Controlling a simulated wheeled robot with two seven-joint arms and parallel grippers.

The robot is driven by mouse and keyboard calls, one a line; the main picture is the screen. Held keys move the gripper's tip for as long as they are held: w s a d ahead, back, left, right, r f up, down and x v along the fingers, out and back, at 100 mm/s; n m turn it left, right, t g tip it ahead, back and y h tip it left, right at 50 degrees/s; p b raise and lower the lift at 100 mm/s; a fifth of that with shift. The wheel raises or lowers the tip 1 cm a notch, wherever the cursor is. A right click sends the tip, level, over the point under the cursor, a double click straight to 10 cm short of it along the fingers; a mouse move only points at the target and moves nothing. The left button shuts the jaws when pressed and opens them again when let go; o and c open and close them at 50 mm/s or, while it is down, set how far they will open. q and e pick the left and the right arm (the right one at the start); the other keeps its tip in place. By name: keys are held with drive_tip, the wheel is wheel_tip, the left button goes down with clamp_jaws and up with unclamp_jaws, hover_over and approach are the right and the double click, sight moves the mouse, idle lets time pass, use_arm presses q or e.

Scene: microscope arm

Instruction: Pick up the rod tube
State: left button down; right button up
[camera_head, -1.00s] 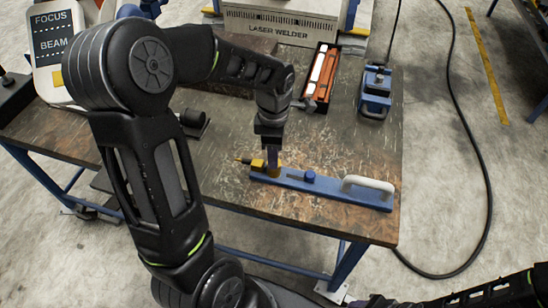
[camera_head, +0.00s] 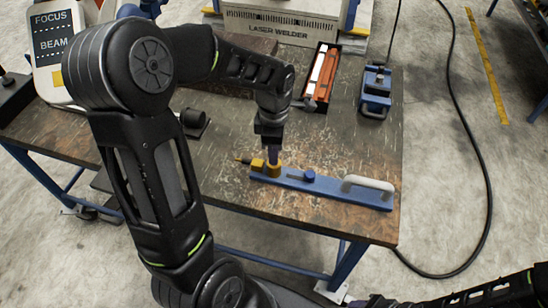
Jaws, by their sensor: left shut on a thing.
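My left gripper (camera_head: 272,155) points down at the left end of a blue bar-shaped fixture (camera_head: 325,189) on the workbench. Its dark fingers are shut at a small brass-coloured cylindrical part (camera_head: 274,169), which I take to be the rod tube. The part is upright at the fixture, and the fingers hide its upper end. I cannot tell whether it is clear of the fixture. A yellow block (camera_head: 258,164) sits just left of it.
The fixture has a blue knob (camera_head: 309,175) and a pale handle (camera_head: 368,187). Behind stand an open orange case (camera_head: 321,80) holding a white bar, a blue device (camera_head: 375,92) and the laser welder (camera_head: 280,27). The bench top (camera_head: 350,150) is clear between them.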

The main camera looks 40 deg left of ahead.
use_arm(q)
drive_tip(key=shift+r, duration=0.15)
wheel_tip(320, 180, up, 10)
drive_tip(key=shift+f+b, duration=0.1)
drive_tip(key=shift+b, duration=0.45)
idle(0.5)
